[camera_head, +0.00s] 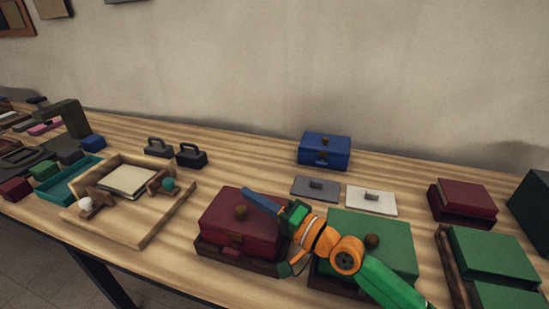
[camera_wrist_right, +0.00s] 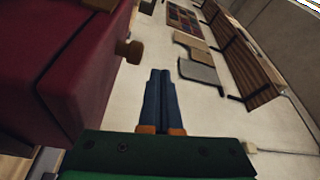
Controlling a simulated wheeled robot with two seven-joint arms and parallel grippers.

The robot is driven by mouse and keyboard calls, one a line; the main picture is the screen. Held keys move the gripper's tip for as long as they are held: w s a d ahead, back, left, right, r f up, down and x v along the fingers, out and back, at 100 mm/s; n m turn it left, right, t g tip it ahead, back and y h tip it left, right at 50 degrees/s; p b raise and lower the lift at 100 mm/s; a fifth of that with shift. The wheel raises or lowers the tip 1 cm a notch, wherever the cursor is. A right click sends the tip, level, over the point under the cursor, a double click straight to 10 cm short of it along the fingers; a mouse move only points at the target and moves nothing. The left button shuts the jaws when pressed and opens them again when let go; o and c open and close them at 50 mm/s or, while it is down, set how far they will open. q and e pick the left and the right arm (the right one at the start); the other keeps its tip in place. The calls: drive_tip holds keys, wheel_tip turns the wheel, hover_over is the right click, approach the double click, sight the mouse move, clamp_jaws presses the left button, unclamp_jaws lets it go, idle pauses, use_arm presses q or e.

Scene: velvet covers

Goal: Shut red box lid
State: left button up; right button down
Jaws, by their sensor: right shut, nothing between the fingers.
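The red box (camera_head: 221,216) sits near the front middle of the table. Its maroon lid has a brown knob (camera_head: 241,211) on top and a small brown latch on the front. The lid lies over a dark brown base (camera_head: 212,250); I cannot tell whether it is fully seated. My right gripper (camera_head: 247,191) is shut and empty, its blue fingers over or beside the lid's back right part. In the right wrist view the shut fingers (camera_wrist_right: 158,75) point past the red box (camera_wrist_right: 50,45), apart from its knob (camera_wrist_right: 130,50). My left gripper is not in view.
A green box (camera_head: 392,228) stands right of the red box, partly behind my right arm. A blue box (camera_head: 324,148), grey plate (camera_head: 316,187) and white plate (camera_head: 372,201) lie behind. A wooden tray (camera_head: 133,237) is left. A smaller maroon box (camera_head: 463,200) is right.

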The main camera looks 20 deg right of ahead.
sight(255, 215)
wheel_tip(255, 215, up, 4)
drive_tip(key=p, duration=0.2)
drive_tip(key=shift+p, duration=0.4)
drive_tip(key=s+a+r+p, duration=0.1)
drive_tip(key=s+r+p, duration=0.3)
drive_tip(key=s, duration=0.3)
drive_tip(key=s+a+r+p, duration=0.1)
drive_tip(key=s+r+p, duration=0.4)
drive_tip(key=s+p, duration=0.1)
drive_tip(key=shift+s+a+p, duration=0.25)
drive_tip(key=shift+s+p, duration=0.15)
drive_tip(key=shift+s, duration=0.05)
